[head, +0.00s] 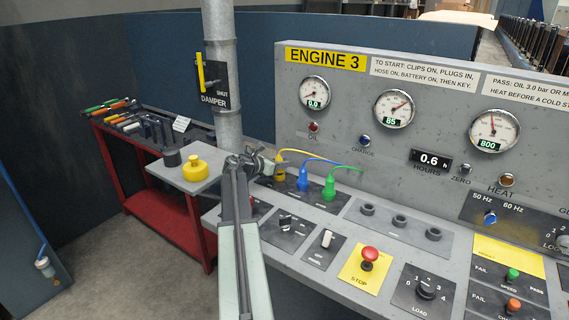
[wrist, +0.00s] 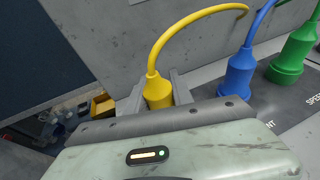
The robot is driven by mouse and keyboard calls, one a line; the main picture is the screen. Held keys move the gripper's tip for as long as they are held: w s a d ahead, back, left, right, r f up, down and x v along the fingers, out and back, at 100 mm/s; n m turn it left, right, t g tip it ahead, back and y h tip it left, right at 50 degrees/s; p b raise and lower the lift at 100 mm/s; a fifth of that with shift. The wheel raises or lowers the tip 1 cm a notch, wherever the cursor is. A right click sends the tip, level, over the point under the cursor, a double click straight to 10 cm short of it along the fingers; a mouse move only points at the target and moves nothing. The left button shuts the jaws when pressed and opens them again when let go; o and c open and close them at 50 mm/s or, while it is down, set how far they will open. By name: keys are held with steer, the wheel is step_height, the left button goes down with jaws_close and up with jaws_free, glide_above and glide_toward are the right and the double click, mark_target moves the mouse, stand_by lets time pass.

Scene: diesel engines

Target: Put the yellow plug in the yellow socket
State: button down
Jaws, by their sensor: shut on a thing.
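The yellow plug (head: 280,169) stands about upright at the left end of a row of plugs, a yellow cable curving from its top to the panel. My gripper (head: 267,167) reaches it from the left and is shut on it. In the wrist view the plug (wrist: 158,92) is between my two fingers (wrist: 156,96); its lower end is hidden by my gripper, so I cannot tell whether it touches the plate. Three dark round sockets, left (head: 367,208), middle (head: 400,220) and right (head: 433,233), are on the console; I cannot make out a yellow marking on them.
The blue plug (head: 303,180) and green plug (head: 329,188) stand just right of the yellow one, with cables arching behind. A red stop button (head: 369,256) and switches lie in front. A yellow knob (head: 195,168) sits on a side shelf. The engine panel (head: 340,150) rises behind.

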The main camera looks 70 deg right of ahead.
steer(key=shift+f, duration=0.45)
steer(key=c, duration=1)
jaws_free()
steer(key=shift+c, duration=0.2)
steer(key=shift+r, duration=0.1)
steer(key=p+v, duration=0.2)
steer(key=v, duration=0.5)
steer(key=shift+w+a, duration=0.2)
steer(key=shift+a, duration=0.15)
steer(key=shift+r, duration=0.1)
